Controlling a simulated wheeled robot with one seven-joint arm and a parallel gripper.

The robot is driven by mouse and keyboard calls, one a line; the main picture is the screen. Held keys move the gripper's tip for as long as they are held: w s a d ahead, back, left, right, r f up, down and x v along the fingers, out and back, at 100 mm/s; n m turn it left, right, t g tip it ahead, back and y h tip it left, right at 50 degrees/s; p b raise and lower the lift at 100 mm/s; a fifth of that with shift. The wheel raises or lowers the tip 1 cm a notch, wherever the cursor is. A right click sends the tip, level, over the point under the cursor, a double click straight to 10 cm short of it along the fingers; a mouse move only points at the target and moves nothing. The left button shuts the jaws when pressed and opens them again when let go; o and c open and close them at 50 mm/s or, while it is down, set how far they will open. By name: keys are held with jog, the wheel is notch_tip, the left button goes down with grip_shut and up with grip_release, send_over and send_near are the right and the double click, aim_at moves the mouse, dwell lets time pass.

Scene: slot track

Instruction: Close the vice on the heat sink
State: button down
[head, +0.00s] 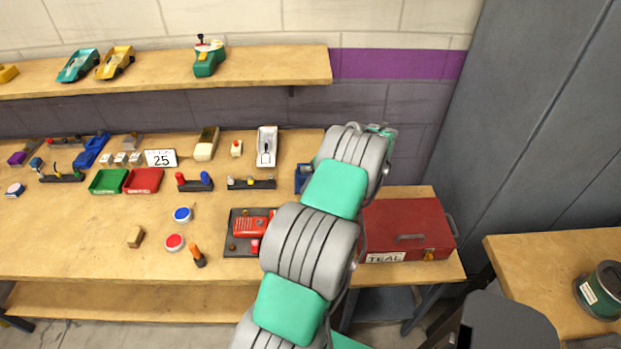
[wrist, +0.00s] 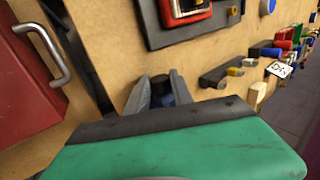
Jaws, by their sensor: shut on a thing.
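A blue piece, which looks like the vice (head: 302,178), stands toward the back right of the bench in the head view, mostly hidden behind my arm. In the wrist view my gripper (wrist: 161,93) has its two grey fingers on either side of a dark blue part of the vice (wrist: 158,84). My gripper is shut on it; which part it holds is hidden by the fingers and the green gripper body. I cannot make out the heat sink in either view. In the head view my gripper is hidden behind my arm.
A red toolbox (head: 405,228) stands right of my arm. A red device (head: 250,226) on a dark plate lies left of it. Black holders (head: 250,183), a red bin (head: 143,181) and a green bin (head: 108,181) stand farther left. The bench's front left is mostly clear.

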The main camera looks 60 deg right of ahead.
jog(key=shift+s+d+t+y+p, duration=0.15)
jog(key=shift+t+y+p, duration=0.15)
jog(key=shift+t+p, duration=0.35)
jog(key=c, duration=1.1)
grip_release()
jog(key=shift+f, duration=0.1)
jog(key=shift+f+b, duration=0.1)
jog(key=shift+b, duration=0.2)
